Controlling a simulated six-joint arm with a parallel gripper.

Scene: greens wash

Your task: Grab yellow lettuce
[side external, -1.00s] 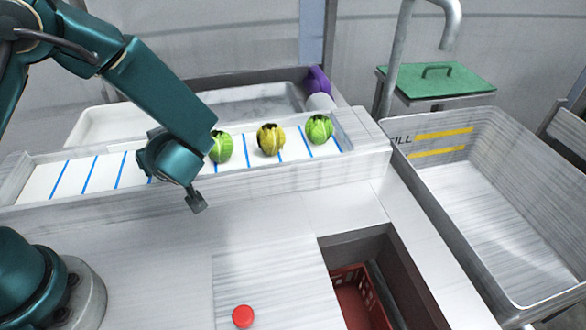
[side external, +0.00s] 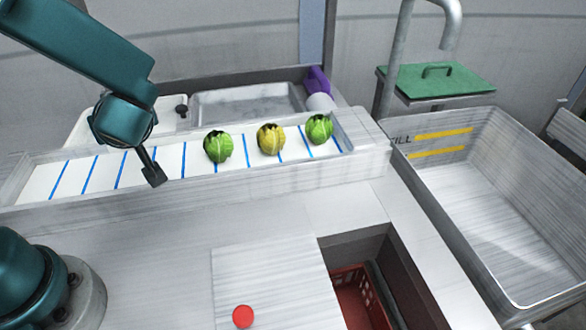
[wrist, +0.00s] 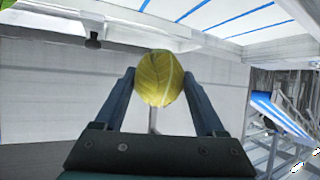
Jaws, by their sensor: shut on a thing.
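A yellow lettuce (wrist: 160,80) sits between the two fingertips of my gripper (wrist: 160,76) in the wrist view, and my gripper is shut on it. Another yellow lettuce with dark patches (side external: 271,138) lies on the white conveyor belt (side external: 105,172). It lies between a green lettuce (side external: 218,146) on its left and a second green lettuce (side external: 319,129) on its right.
A metal tray (side external: 245,122) is behind the belt, near a purple item (side external: 318,80). A large grey bin (side external: 500,215) marked "FILL" stands right. A red crate (side external: 352,290) sits in the front opening, beside a red button (side external: 242,316). The bench between is clear.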

